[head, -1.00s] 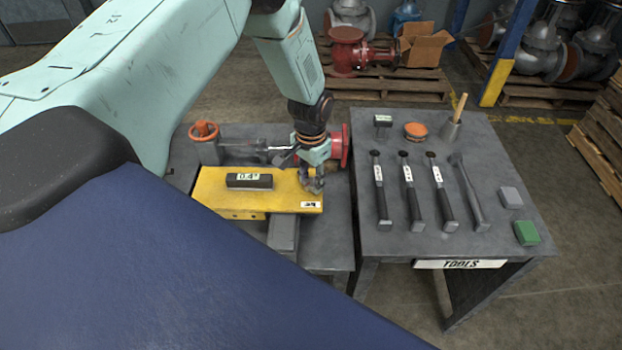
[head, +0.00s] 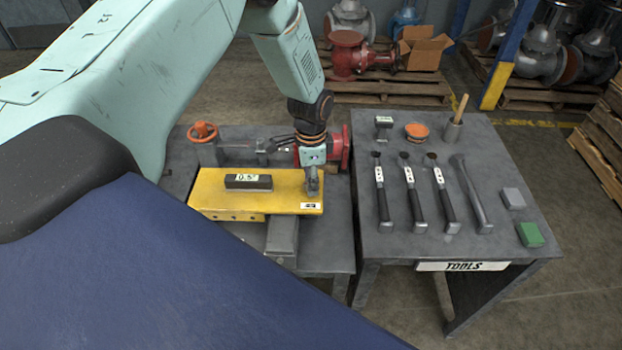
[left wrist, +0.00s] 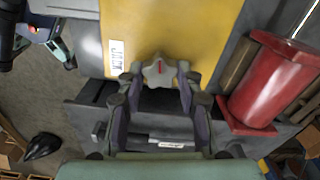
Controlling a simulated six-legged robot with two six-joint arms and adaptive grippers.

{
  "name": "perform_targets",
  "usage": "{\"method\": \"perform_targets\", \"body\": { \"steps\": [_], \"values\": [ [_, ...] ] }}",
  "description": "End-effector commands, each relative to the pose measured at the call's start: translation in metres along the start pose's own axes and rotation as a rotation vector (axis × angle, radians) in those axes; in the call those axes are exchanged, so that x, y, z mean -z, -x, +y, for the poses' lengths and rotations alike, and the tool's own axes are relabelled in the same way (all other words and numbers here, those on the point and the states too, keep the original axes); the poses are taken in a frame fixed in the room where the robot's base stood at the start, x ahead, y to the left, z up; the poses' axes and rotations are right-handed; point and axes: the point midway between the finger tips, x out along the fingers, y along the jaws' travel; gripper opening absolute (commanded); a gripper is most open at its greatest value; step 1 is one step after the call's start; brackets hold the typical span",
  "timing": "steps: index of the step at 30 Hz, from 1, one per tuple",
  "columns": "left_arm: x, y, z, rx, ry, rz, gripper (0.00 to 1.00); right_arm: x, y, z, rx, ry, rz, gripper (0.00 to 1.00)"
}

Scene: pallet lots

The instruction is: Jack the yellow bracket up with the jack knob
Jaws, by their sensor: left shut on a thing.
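The jack knob (left wrist: 160,70) is a grey lobed knob with a red mark, at the bracket's edge in the left wrist view. My left gripper (head: 312,190) points down at the bracket's right end and is shut on the knob, which its fingers mostly hide in the head view. My right gripper is not in view.
A red flanged pipe (head: 336,148) stands close behind my left gripper. An orange handwheel (head: 203,131) is at the bench's back left. A separate tool table (head: 400,245) on the right holds several hammers, a green block (head: 530,234) and a grey block (head: 513,199).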

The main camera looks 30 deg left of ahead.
Motion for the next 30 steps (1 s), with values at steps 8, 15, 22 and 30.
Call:
{"method": "perform_targets", "body": {
  "steps": [8,15,22,30],
  "values": [
    [-0.0018,-0.0023,0.0025,-0.006,-0.013,-0.005,0.04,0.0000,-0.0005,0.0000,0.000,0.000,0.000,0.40],
    [-0.0019,-0.0025,0.0028,-0.007,-0.012,-0.005,0.39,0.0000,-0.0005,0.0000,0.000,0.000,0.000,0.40],
    [-0.0011,-0.0015,0.0016,-0.004,-0.011,-0.003,0.58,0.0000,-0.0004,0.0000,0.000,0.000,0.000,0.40],
    [-0.0005,-0.0005,0.0008,-0.002,-0.011,-0.002,0.58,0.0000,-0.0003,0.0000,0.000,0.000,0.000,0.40]
  ]
}}
